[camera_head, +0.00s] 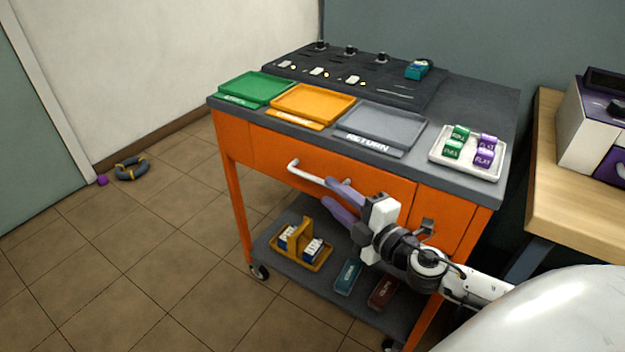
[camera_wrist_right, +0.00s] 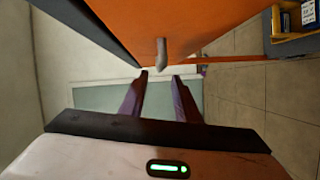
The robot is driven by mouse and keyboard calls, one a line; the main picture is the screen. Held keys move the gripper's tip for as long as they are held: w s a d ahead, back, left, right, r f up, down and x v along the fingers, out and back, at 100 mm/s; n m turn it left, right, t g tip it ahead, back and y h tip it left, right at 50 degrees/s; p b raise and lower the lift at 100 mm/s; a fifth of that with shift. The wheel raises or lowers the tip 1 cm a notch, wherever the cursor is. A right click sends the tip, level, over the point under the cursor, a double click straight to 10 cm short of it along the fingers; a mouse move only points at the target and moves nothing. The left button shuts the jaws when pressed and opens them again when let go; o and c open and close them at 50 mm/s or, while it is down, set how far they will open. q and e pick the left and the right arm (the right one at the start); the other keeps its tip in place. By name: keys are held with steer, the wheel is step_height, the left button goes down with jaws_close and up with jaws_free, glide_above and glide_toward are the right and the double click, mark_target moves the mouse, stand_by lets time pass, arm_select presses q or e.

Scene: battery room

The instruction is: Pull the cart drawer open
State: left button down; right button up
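The orange cart drawer (camera_head: 268,148) sits under the cart's dark top, and its front looks flush with the frame. Its pale bar handle (camera_head: 303,173) runs across the front. My right gripper (camera_head: 327,191) is in front of the drawer, near the right part of the handle, with its two purple fingers apart and nothing between them. In the right wrist view the handle (camera_wrist_right: 162,50) shows just beyond the open fingertips (camera_wrist_right: 160,75), lined up with the gap. My left gripper is not in view.
The cart top carries a green tray (camera_head: 255,88), a yellow tray (camera_head: 313,102), a grey return tray (camera_head: 382,123) and a white tray (camera_head: 492,170) of batteries. The lower shelf (camera_head: 278,265) holds a yellow caddy (camera_head: 318,262). A wooden table (camera_head: 570,215) stands right. Floor at left is mostly clear.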

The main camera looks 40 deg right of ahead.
mark_target(317, 181)
steer(key=w, duration=0.8)
steer(key=shift+w+f, duration=0.2)
steer(key=shift+f, duration=0.15)
jaws_close()
